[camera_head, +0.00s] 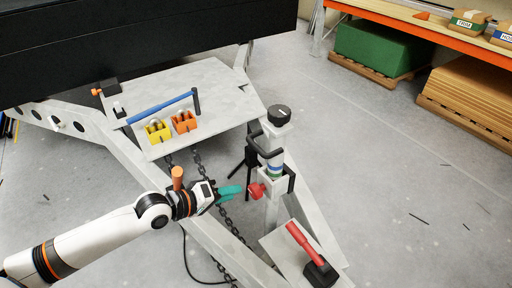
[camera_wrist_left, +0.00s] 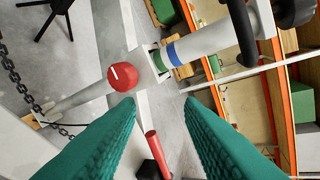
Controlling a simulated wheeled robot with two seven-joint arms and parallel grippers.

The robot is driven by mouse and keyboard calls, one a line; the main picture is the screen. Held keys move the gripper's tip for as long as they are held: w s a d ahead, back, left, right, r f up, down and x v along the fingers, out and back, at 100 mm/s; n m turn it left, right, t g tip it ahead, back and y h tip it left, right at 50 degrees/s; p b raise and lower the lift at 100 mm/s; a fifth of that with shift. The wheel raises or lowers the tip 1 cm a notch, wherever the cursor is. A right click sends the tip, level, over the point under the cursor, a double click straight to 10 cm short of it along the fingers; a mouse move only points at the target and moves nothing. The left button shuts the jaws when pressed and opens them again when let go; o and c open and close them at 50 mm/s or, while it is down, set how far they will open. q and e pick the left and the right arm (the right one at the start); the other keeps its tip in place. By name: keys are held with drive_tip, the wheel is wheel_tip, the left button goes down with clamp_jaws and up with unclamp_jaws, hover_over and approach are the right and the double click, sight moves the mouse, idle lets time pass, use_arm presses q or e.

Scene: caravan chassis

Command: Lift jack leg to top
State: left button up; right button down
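The jack leg is an upright white tube (camera_head: 275,140) on the chassis's A-frame, with blue and green bands, a black top cap (camera_head: 279,115) and a black crank handle (camera_head: 262,146). It also shows tilted in the left wrist view (camera_wrist_left: 207,40). A red knob (camera_head: 257,190) sticks out at its clamp; it shows as a red ball in the left wrist view (camera_wrist_left: 122,78). My left gripper (camera_head: 236,193) is just left of the knob, teal fingers apart, with nothing between the tips (camera_wrist_left: 160,104). My right gripper is not in view.
A grey board (camera_head: 215,82) bears a blue bar and yellow and orange blocks. Chains (camera_head: 225,215) hang below. A black tripod-like stand (camera_head: 243,172) is behind the knob. Floor to the right is mostly clear.

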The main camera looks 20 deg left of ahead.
sight(255, 148)
use_arm(q)
wheel_tip(255, 148, up, 10)
drive_tip(key=w+a+n+t+h, duration=0.2)
drive_tip(key=a+n, duration=0.1)
drive_tip(key=n, duration=0.1)
drive_tip(key=x, duration=0.8)
drive_tip(key=p+x, duration=0.1)
drive_tip(key=x, duration=0.3)
drive_tip(key=shift+f, duration=0.3)
drive_tip(key=shift+c, duration=0.3)
clamp_jaws()
